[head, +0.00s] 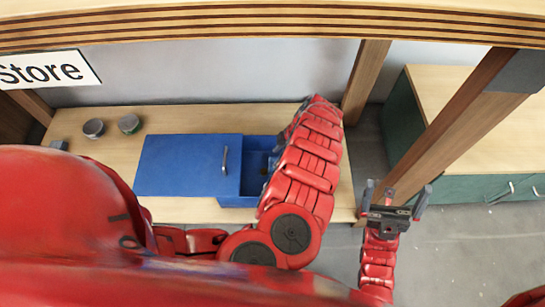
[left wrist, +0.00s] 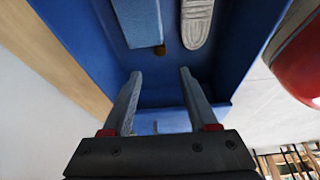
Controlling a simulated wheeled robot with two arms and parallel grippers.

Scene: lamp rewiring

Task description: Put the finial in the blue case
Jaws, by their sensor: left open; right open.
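The blue case (head: 190,165) is on the wooden table; its right part is open. In the left wrist view I look into the blue case (left wrist: 60,25). A small brass-coloured thing (left wrist: 160,50) lies on its floor, partly hidden behind a blue block; it may be the finial, but I cannot tell. My left gripper (left wrist: 158,72) is open and empty, its fingers over the case's inside and just short of the brass-coloured thing. In the head view my left arm hides most of this gripper. My right gripper (head: 392,190) is open and empty, right of the table.
A blue block (left wrist: 137,22) and a grey ribbed piece (left wrist: 196,24) are also in the case. Two small round tins (head: 94,128) (head: 130,123) stand at the table's back left. A wooden post (head: 365,82) stands behind the table's right end. A green cabinet (head: 480,190) is at right.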

